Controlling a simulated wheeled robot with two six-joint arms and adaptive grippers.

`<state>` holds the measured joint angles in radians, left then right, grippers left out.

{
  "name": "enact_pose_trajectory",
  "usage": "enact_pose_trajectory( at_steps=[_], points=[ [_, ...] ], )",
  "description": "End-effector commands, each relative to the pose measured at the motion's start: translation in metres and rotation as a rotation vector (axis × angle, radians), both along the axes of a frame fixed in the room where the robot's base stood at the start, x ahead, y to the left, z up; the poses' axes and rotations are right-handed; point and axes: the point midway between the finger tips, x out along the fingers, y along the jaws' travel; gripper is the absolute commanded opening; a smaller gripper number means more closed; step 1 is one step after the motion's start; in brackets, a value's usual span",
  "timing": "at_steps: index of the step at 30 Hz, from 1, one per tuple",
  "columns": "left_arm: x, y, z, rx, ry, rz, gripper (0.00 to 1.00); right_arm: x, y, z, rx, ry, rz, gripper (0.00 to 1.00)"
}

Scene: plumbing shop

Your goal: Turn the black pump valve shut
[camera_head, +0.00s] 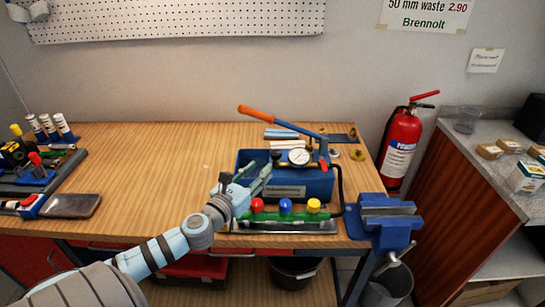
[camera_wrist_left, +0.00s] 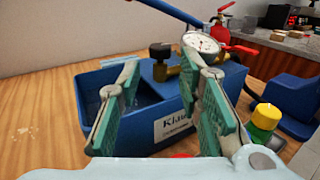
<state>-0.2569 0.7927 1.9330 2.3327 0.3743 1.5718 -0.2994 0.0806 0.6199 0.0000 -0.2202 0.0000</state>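The blue test pump (camera_head: 318,182) stands on the wooden bench with its tank, dial gauge (camera_head: 298,156) and orange-handled lever. Its black valve knob (camera_wrist_left: 160,50) sits on a brass fitting in the left wrist view, upright above the tank's far side. In the head view the knob (camera_head: 275,155) is small and dark beside the gauge. My left gripper (camera_head: 262,178) is over the tank's left part. In the left wrist view its green-padded fingers (camera_wrist_left: 160,72) are apart with nothing between them; the knob shows beyond them in the gap. My right gripper is in neither view.
A green manifold (camera_head: 285,216) with red, blue and yellow knobs lies in front of the pump. A blue vise (camera_head: 388,220) is at the bench's right corner. A fire extinguisher (camera_head: 402,145) stands beyond.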

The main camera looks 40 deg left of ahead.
Motion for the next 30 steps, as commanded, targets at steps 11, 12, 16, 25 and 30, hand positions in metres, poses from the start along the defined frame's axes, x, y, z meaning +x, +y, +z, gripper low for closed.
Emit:
enact_pose_trajectory(
  at_steps=[11, 12, 16, 25, 30],
  points=[
    [0.078, 0.010, 0.004, 0.001, 0.001, 0.002, 0.33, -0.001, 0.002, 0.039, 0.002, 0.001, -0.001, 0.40],
    [0.080, 0.010, 0.003, 0.001, 0.001, 0.000, 0.33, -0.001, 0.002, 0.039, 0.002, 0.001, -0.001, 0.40],
    [0.083, 0.010, 0.002, 0.003, 0.002, 0.000, 0.33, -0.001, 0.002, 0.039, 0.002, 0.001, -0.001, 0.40],
    [0.083, 0.010, 0.001, 0.003, 0.002, 0.000, 0.12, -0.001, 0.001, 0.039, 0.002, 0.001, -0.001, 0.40],
    [0.083, 0.010, 0.001, 0.004, 0.002, -0.001, 0.00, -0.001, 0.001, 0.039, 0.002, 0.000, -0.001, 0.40]
  ],
)
